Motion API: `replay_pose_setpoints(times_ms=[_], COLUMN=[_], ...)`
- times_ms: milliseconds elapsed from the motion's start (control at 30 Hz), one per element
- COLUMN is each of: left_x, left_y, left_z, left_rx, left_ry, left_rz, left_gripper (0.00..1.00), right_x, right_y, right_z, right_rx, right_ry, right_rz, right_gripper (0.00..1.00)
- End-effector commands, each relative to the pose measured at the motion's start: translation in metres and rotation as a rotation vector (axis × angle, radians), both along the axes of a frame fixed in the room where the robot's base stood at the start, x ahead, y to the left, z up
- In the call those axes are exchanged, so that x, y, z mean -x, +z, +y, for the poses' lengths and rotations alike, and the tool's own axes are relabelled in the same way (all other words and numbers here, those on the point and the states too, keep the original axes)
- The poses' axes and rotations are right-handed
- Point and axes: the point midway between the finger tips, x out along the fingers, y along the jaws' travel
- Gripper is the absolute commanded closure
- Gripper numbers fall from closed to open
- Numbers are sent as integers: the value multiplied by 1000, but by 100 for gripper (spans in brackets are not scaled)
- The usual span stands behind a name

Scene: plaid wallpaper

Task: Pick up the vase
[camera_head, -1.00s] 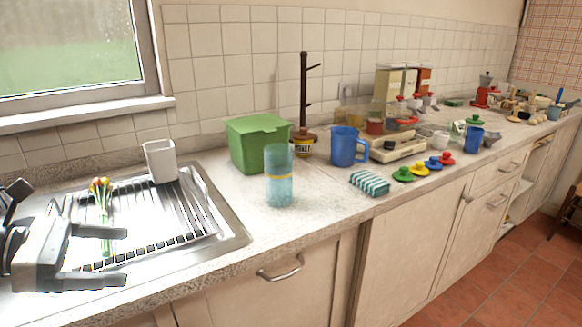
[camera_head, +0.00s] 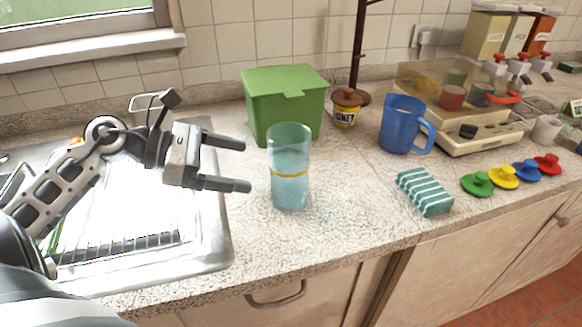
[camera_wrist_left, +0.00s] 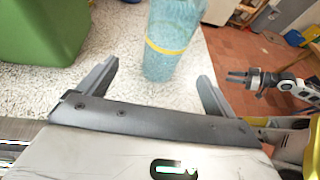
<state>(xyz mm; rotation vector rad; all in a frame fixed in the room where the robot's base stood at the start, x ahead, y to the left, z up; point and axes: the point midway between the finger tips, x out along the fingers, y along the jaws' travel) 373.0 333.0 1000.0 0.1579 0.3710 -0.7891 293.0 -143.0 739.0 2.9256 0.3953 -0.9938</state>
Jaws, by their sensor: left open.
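The vase (camera_head: 289,192) is a translucent light-blue cylinder with a yellow band, upright on the speckled counter. My left gripper (camera_head: 247,165) is open and empty, just left of the vase, with its fingers pointing at it. In the left wrist view the vase (camera_wrist_left: 166,62) stands ahead of the two spread fingers, nearer the right one, and its top is cut off. I cannot see either finger touching it. My right gripper (camera_wrist_left: 236,77) shows small at the right of the left wrist view, with its fingers apart and empty, away from the vase.
A green lidded box (camera_head: 285,100) stands close behind the vase. A honey jar (camera_head: 346,108), a blue mug (camera_head: 402,125) and a striped teal sponge (camera_head: 424,192) are to the right. The metal sink (camera_head: 215,240) lies left. The counter in front of the vase is clear.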

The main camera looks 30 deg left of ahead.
Motion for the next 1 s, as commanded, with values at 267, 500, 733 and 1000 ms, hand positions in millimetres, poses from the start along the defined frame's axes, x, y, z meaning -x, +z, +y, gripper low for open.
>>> replay_pose_setpoints(times_ms=[267,500,733,1000], left_x=[-21,-32,-49,-52], left_y=[-12,-12,-23,-26], left_z=[-21,-41,-61,-64], left_rx=[1,2,2,0], left_ry=[0,-1,2,1], left_rz=[1,-1,0,0], left_gripper=[8,8,8,8], right_x=[-6,-8,-7,-6], right_y=[7,15,16,13], right_z=[-1,-4,-6,-5], right_rx=[8,18,24,17], right_ry=[4,9,5,-4], right_rz=[-16,-20,-19,-10], right_gripper=[64,64,64,64])
